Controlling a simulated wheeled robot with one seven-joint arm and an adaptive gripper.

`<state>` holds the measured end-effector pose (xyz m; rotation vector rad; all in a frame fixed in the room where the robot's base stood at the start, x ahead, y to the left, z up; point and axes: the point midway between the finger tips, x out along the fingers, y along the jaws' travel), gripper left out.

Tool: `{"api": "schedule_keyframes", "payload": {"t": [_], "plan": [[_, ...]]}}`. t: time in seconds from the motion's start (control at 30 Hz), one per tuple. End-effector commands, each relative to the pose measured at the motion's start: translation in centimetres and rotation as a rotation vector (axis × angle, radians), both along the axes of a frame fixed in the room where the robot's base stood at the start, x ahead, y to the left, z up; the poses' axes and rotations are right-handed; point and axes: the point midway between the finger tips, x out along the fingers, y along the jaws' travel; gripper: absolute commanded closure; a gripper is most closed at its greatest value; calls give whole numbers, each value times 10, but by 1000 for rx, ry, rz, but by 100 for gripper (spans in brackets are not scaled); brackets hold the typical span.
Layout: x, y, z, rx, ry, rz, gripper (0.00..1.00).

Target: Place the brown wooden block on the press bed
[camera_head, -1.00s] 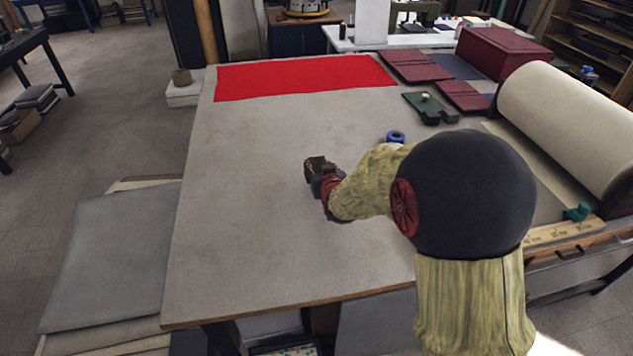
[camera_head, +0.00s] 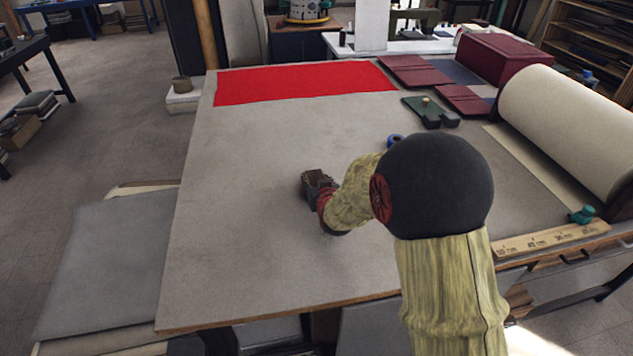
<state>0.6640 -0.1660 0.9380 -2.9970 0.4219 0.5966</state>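My gripper (camera_head: 318,184) is low over the middle of the grey worktable, at the end of my yellow-sleeved arm. A dark brown, blocky shape shows at its tip. I cannot tell whether this is the brown wooden block or only the gripper's own fingers. The finger gap is hidden by the angle and small size. I cannot make out a separate brown wooden block on the table. Nothing is clearly recognisable as the press bed. A flat bright red rectangle (camera_head: 305,83) lies along the table's far edge, beyond my gripper.
The worktable (camera_head: 240,220) is bare left of and in front of my gripper. A blue ring (camera_head: 394,141), green tool (camera_head: 431,111), maroon covers (camera_head: 416,71), maroon box (camera_head: 502,57) and large cream roll (camera_head: 566,125) lie right. A wooden ruler (camera_head: 550,238) lies near the front right edge.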

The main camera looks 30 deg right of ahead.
Motion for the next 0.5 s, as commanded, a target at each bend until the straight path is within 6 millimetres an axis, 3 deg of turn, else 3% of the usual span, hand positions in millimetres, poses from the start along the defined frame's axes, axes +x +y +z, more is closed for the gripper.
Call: {"api": "schedule_keyframes", "payload": {"t": [0.3,0.5], "plan": [[0,0,0,0,1,0,41],[0,0,0,0,1,0,41]]}}
